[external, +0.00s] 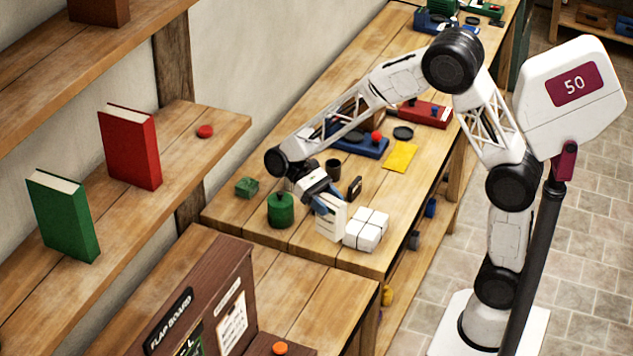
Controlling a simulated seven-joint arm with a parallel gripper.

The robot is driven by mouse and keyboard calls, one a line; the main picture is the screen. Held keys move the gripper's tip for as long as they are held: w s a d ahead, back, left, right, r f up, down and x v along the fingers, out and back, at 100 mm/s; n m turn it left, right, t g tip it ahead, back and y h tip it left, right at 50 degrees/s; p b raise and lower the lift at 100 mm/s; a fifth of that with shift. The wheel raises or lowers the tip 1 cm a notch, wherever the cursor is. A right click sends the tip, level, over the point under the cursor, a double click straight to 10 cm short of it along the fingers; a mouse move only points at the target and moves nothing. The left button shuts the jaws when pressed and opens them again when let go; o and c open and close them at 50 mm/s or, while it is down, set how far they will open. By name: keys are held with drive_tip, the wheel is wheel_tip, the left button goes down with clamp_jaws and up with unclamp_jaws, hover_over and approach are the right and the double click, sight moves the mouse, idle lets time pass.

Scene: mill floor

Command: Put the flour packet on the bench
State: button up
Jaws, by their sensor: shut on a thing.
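A white packet with faint print on its front, which looks like the flour packet (331,222), stands upright at the near part of the wooden bench (235,212). My gripper (322,197) reaches down from above and is shut on the packet's upper part, its blue fingers on the packet. The packet's base is at or just above the bench top; I cannot tell whether it touches. The fingers hide part of the packet's top.
White blocks (366,232) sit close to the packet's right, and a green canister (281,210) stands to its left. A dark cup (333,168) and a small black item (354,187) are behind. A flap board (195,310) stands in front. A yellow sheet (399,157) lies farther back.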

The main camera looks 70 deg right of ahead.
drive_tip(key=s+a+r+m+t+y, duration=0.3)
drive_tip(key=a+m+t, duration=0.15)
drive_tip(key=a, duration=0.25)
drive_tip(key=s+a+r+m+t+y, duration=0.25)
drive_tip(key=a+m+t, duration=0.2)
drive_tip(key=a, duration=0.25)
drive_tip(key=s+a+r+m+t+y, duration=0.25)
drive_tip(key=a+m+t+y, duration=0.2)
drive_tip(key=a, duration=0.25)
wheel_tip(320, 180, down, 11)
drive_tip(key=shift+w+r+m+h, duration=0.2)
drive_tip(key=shift+m+h, duration=0.1)
drive_tip(key=shift+m, duration=0.15)
drive_tip(key=shift+g, duration=0.25)
drive_tip(key=w+a, duration=0.3)
drive_tip(key=w, duration=0.4)
drive_tip(key=w+a+f, duration=0.1)
drive_tip(key=w+a, duration=0.3)
drive_tip(key=w, duration=0.3)
drive_tip(key=shift+a+f, duration=0.2)
drive_tip(key=shift+a, duration=0.05)
drive_tip(key=shift+f, duration=1.75)
drive_tip(key=shift+f, duration=0.1)
drive_tip(key=o, duration=1.2)
